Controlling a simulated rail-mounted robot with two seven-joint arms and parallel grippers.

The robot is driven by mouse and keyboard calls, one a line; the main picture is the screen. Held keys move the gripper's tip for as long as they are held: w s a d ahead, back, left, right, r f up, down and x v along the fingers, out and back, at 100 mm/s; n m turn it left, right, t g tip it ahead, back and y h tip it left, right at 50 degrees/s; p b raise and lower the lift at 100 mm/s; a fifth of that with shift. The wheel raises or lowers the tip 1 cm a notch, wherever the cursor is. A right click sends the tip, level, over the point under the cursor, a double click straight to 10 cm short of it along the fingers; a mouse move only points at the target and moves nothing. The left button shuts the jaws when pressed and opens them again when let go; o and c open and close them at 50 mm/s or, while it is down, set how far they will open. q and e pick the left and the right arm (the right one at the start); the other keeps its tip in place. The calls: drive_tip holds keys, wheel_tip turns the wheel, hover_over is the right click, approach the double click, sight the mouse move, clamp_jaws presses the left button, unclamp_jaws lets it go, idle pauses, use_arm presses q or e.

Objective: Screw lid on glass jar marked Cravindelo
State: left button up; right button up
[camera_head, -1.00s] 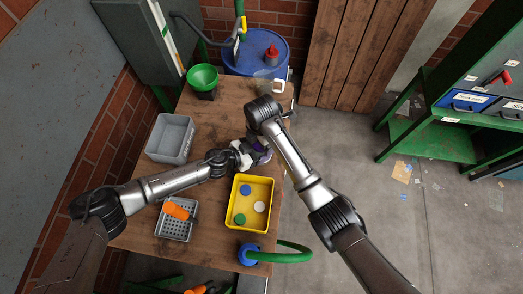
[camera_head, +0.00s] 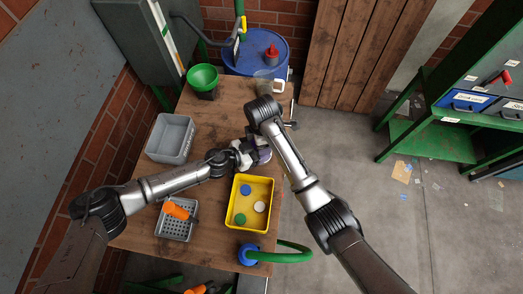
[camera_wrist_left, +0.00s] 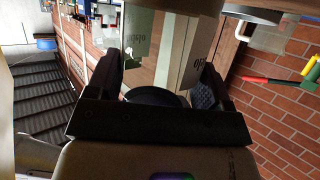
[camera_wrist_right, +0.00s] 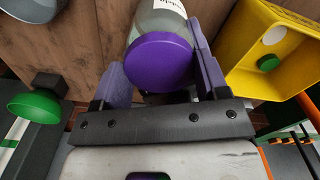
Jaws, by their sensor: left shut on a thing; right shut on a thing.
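My left gripper (camera_wrist_left: 155,75) is shut on the jar. In the right wrist view the purple lid (camera_wrist_right: 160,63) covers the jar's near end, and the jar (camera_wrist_right: 158,17) with part of its label shows behind it. My right gripper (camera_wrist_right: 158,80) is shut on the lid, one finger on each side. In the head view both grippers meet at the table's right side and mostly hide the jar; whether the threads are engaged is hidden.
A yellow tray (camera_head: 236,219) with several coloured discs lies just in front of the grippers. A grey bin (camera_head: 161,154), a perforated basket (camera_head: 160,228) with an orange-handled tool, and a green funnel (camera_head: 202,76) stand on the wooden table (camera_head: 225,112). The table's right edge is close.

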drive_tip(key=shift+m, duration=1.2)
drive_tip(key=o, duration=1)
drive_tip(key=shift+a, duration=0.1)
wheel_tip(320, 180, up, 3)
drive_tip(key=shift+r, duration=0.8)
drive_tip(key=shift+o, duration=0.3)
wheel_tip(320, 180, up, 2)
drive_tip(key=n, duration=0.4)
drive_tip(key=shift+w+r, duration=0.15)
drive_tip(key=shift+r, duration=0.05)
drive_tip(key=shift+r+n, duration=0.25)
drive_tip(key=shift+n, duration=0.5)
drive_tip(key=shift+r+n, duration=0.25)
drive_tip(key=shift+n, duration=0.5)
